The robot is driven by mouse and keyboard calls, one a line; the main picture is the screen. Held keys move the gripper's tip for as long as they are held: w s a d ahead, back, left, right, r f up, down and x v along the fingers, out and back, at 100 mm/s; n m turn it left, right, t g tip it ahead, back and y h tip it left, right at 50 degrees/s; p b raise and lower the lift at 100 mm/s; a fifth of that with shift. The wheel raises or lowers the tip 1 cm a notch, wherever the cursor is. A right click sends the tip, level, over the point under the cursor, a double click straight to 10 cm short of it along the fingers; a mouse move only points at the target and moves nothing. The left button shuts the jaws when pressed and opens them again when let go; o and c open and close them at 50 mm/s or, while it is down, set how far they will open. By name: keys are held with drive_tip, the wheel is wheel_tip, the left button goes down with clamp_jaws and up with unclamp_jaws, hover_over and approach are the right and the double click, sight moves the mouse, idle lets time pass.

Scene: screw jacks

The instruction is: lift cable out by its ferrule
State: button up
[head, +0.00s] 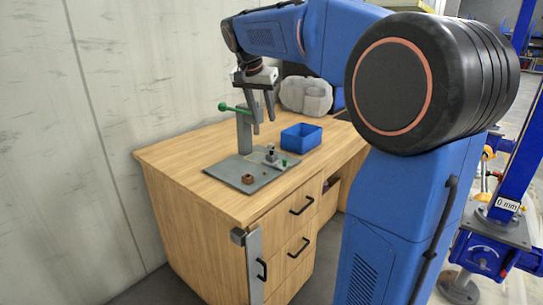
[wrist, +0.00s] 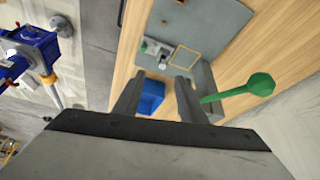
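My gripper (head: 264,124) is open and empty above the bench; its two fingers also show spread apart in the wrist view (wrist: 158,92). Below it lies a grey plate (head: 225,174) with small fixtures (head: 271,154), seen in the wrist view as a small grey and white fixture (wrist: 153,47). A grey post (head: 244,135) with a green-knobbed lever (head: 223,107) stands at the plate's back edge, close to the fingers; the green knob (wrist: 262,84) is at right in the wrist view. I cannot make out the cable or its ferrule.
A blue bin (head: 301,137) stands right of the plate; it shows between the fingers in the wrist view (wrist: 152,97). A small brown block (head: 248,179) sits on the plate. Pale moulded containers (head: 306,95) stand behind. The wooden bench top (head: 180,150) is clear at left.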

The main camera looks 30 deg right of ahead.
drive_tip(key=w, duration=0.2)
approach(272, 145)
drive_tip(key=shift+m, duration=0.4)
drive_tip(key=x, duration=1)
drive_tip(key=shift+w+d+f, duration=0.15)
drive_tip(key=shift+w, duration=0.25)
clamp_jaws()
